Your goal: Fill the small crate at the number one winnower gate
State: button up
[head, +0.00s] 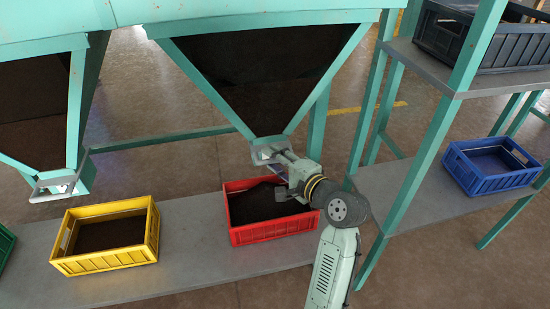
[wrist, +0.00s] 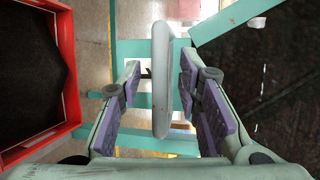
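A hopper (head: 258,75) with dark material behind its window narrows to a gate at its bottom in the head view. A grey looped gate handle (wrist: 161,95) stands upright in the wrist view. My gripper (wrist: 158,78) is open, with one purple-padded finger on each side of this handle and a visible gap on the left. In the head view my gripper (head: 278,162) is at the gate. A red crate (head: 274,230) stands below it, holding dark material; my arm partly hides its right side. The red crate's wall also shows in the wrist view (wrist: 67,60). No gate numbers are legible.
A yellow crate (head: 107,262) with dark material stands left on the same grey bench (head: 195,262), and a green crate (head: 5,246) is at the left edge. A second hopper gate (head: 55,187) is at left. A shelf rack on the right holds a blue crate (head: 490,180) and a dark crate (head: 520,55).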

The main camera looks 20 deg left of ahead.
jog(key=shift+w+a, duration=0.1)
jog(key=shift+a, duration=0.05)
grip_shut()
dwell(0.4)
dwell(0.5)
